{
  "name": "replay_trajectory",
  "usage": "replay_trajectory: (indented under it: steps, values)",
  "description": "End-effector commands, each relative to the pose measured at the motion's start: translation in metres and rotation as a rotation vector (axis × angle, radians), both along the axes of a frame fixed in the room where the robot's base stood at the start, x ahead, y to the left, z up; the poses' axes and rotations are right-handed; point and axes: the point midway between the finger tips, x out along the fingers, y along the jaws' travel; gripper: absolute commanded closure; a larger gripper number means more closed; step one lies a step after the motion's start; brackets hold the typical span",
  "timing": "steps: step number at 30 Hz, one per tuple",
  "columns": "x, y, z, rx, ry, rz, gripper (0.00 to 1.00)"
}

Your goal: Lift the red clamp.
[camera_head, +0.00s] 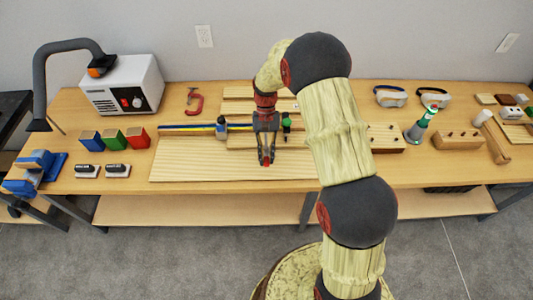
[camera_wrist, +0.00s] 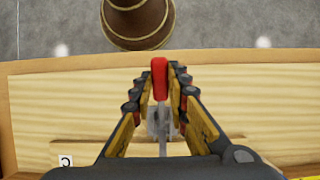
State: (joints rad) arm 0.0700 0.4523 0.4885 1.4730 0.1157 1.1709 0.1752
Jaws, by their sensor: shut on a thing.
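My gripper (camera_head: 266,161) is over the long pale board, to the right of and nearer than that clamp. Its fingers are shut on a slim red-ended tool (camera_head: 266,165). In the wrist view my gripper (camera_wrist: 160,85) has the tool's red end (camera_wrist: 159,78) between its fingertips, with a grey metal part behind. The rest of this tool is hidden by the gripper. I cannot tell its kind or its height above the board.
The pale board (camera_head: 190,168) lies on the wooden bench (camera_head: 65,120). Blue, green and red boxes (camera_head: 113,139) and a white machine (camera_head: 123,85) stand to the left.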

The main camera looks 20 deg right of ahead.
Motion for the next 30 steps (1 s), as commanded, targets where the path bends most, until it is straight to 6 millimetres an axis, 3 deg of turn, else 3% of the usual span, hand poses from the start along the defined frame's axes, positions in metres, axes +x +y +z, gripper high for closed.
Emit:
replay_trajectory:
  steps: [12,30]
  values:
    - [0.012,-0.004,0.010,0.056,0.172,0.000,1.00]
    - [0.015,-0.005,0.012,0.069,0.213,0.000,1.00]
